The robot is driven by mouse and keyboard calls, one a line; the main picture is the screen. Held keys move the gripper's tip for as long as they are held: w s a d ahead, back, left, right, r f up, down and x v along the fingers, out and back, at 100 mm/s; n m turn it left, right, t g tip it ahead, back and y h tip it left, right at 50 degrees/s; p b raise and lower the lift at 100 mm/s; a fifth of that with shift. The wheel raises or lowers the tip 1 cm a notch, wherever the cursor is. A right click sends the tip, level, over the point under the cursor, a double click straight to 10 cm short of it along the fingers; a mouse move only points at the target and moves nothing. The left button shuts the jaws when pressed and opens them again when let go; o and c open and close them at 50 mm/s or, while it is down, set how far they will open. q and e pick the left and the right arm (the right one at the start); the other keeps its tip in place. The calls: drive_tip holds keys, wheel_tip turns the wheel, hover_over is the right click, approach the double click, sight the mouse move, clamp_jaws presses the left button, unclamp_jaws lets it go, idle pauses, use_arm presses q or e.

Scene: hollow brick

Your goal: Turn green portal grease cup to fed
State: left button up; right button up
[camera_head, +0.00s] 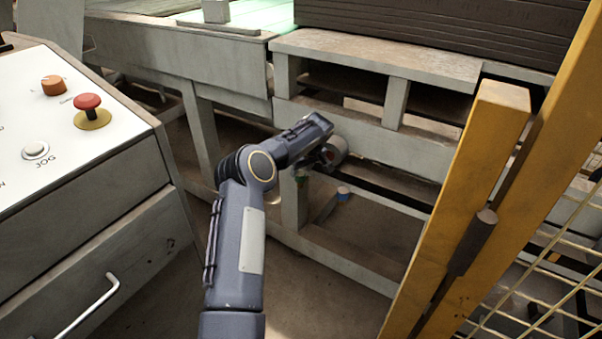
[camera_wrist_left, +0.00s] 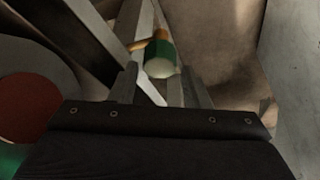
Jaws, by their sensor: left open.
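The green grease cup (camera_wrist_left: 160,55) has a pale rounded end and an orange pointer-like piece (camera_wrist_left: 148,44) at its side in the left wrist view. My left gripper (camera_wrist_left: 160,70) is open, its two fingers on either side of the cup in that picture. I cannot tell whether the fingers touch it. In the head view a small green piece, probably the same cup (camera_head: 302,180), shows below my left wrist at a grey frame post; my arm partly hides the area. My right gripper is not in view.
A round grey part with a red face (camera_wrist_left: 30,105) is close at the left in the wrist view. A control desk (camera_head: 85,190) stands at left, a yellow post (camera_head: 480,170) at right.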

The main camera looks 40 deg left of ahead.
use_arm(q)
drive_tip(key=shift+x, duration=0.9)
drive_tip(key=c, duration=0.7)
